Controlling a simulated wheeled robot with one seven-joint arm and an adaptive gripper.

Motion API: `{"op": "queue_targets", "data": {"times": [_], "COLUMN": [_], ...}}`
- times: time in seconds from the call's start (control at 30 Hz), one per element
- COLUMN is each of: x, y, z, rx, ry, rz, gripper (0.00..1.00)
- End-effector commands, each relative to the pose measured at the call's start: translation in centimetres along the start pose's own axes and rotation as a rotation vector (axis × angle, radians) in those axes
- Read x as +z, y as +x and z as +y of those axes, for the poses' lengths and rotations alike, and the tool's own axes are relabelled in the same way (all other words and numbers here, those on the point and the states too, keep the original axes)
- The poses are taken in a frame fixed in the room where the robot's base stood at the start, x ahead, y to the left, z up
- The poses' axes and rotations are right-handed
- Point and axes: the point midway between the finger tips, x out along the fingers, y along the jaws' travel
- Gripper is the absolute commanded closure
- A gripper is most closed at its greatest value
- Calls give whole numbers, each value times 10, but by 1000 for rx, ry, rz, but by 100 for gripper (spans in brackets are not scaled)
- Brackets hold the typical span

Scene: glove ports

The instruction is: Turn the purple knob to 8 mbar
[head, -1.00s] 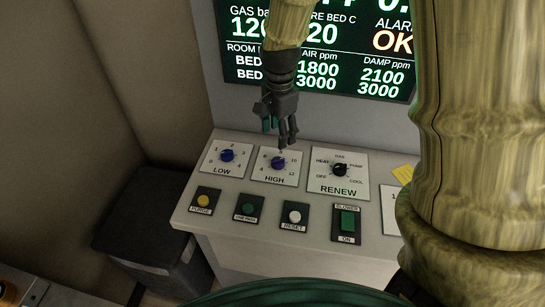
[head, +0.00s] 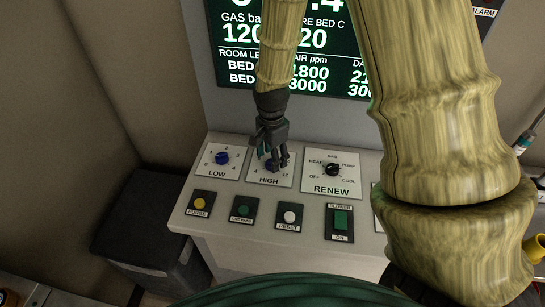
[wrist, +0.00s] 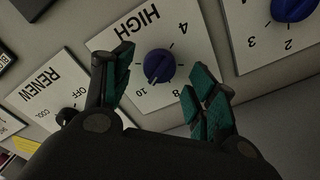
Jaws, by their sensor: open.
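The HIGH dial plate (head: 259,178) holds a blue-purple knob (head: 269,165), partly hidden by my fingers in the head view. My gripper (head: 272,156) is over this dial, pointing down. In the wrist view my open gripper (wrist: 160,74) has one finger on each side of the knob, with gaps between. Whether the fingertips are level with the knob I cannot tell.
A similar blue LOW knob (head: 222,158) is left of the HIGH dial, and the black RENEW knob (head: 332,169) is right. Below are yellow, green and white buttons, with the white RESET one (head: 289,217), and a green BLOWER switch (head: 341,220). The display (head: 310,70) stands behind.

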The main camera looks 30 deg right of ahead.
Motion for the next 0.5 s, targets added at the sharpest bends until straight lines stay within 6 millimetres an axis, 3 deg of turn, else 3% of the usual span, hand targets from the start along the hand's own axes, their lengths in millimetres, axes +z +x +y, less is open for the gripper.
{"op": "queue_targets", "data": {"times": [0.23, 0.5], "x": [0, 0], "y": [16, 20], "z": [0, 0], "rx": [1, -2], "ry": [0, 0], "rz": [0, 0], "gripper": [42, 42]}}
